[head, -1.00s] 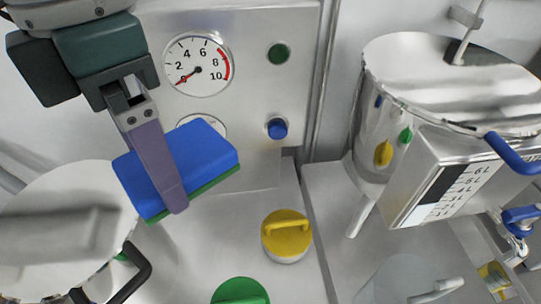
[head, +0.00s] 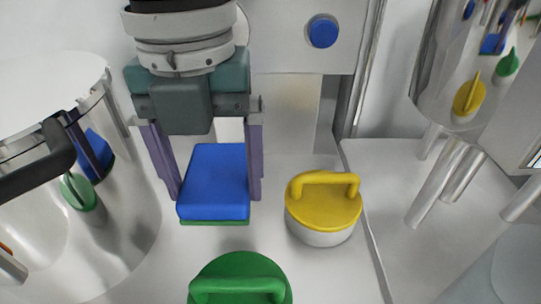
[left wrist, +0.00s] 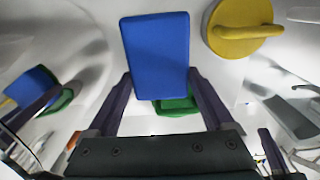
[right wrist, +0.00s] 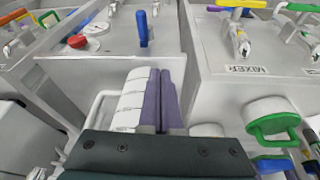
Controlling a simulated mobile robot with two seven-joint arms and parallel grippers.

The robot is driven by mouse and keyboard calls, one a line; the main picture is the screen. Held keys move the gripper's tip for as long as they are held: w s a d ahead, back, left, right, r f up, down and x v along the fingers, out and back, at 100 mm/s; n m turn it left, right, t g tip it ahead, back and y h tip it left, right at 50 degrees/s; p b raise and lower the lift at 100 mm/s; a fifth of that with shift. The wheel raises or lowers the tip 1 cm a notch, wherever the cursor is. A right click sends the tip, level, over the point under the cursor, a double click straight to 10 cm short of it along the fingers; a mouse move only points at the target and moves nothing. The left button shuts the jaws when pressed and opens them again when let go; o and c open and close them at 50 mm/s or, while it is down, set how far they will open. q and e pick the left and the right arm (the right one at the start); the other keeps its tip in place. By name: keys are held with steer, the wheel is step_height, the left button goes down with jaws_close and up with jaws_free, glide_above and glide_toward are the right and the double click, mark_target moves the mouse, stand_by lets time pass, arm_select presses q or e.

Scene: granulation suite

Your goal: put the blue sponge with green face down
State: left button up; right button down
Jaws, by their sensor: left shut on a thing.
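The blue sponge (head: 213,180) is level, blue side up, with its green face showing as a thin strip along the bottom. My left gripper (head: 214,196) points down, with its purple fingers shut on the sponge's two sides. In the left wrist view the sponge (left wrist: 156,55) shows its blue face between the fingers (left wrist: 160,88). The sponge is low over the pale metal surface (head: 170,265); I cannot tell whether it touches. My right gripper (right wrist: 160,98) shows only in the right wrist view, with its fingers together and nothing seen between them.
A yellow-lidded jar (head: 322,212) stands just right of the sponge, and a green lid (head: 240,282) is in front of it. A shiny metal vessel (head: 130,190) with a black handle (head: 40,160) is at the left. A raised edge (head: 360,225) runs along the right.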

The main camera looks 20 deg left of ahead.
mark_target(228, 245)
arm_select(q)
step_height(228, 245, down, 9)
steer(key=b, duration=0.5)
steer(key=shift+r, duration=0.35)
steer(key=o, duration=1.1)
steer(key=shift+c, duration=0.2)
